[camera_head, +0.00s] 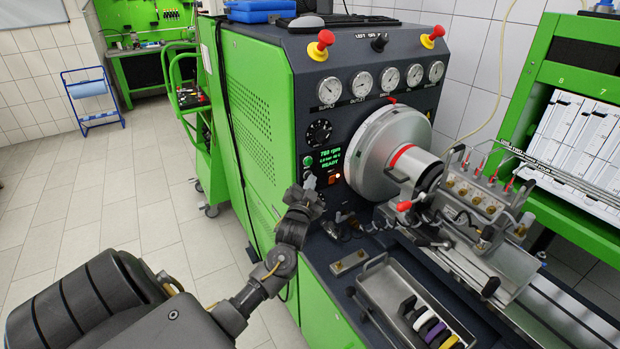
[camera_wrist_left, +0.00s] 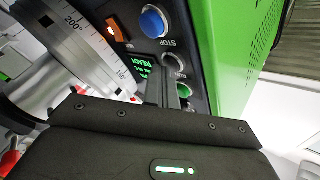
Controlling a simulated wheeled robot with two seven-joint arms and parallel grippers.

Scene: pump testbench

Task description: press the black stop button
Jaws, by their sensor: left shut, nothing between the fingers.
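The pump testbench's control panel carries a black button in a silver ring (camera_wrist_left: 175,64), close to an upside-down STOP label (camera_wrist_left: 166,43) in the left wrist view. A green button (camera_wrist_left: 184,90) sits on one side of it and a blue button (camera_wrist_left: 154,22) on the other. My left gripper (camera_head: 309,181) is shut and empty, in front of the panel beside the lit display (camera_head: 328,158). Its fingers (camera_wrist_left: 163,88) point at the panel close to the black button; I cannot tell if they touch it. In the head view the gripper hides that spot. My right gripper is not in view.
A large round drum (camera_head: 370,155) with a scale stands right of the display. A metal tray (camera_head: 397,292) with several coloured rings lies in front. Two red emergency knobs on yellow bases (camera_head: 319,46) stand on top. Floor to the left (camera_head: 150,190) is clear.

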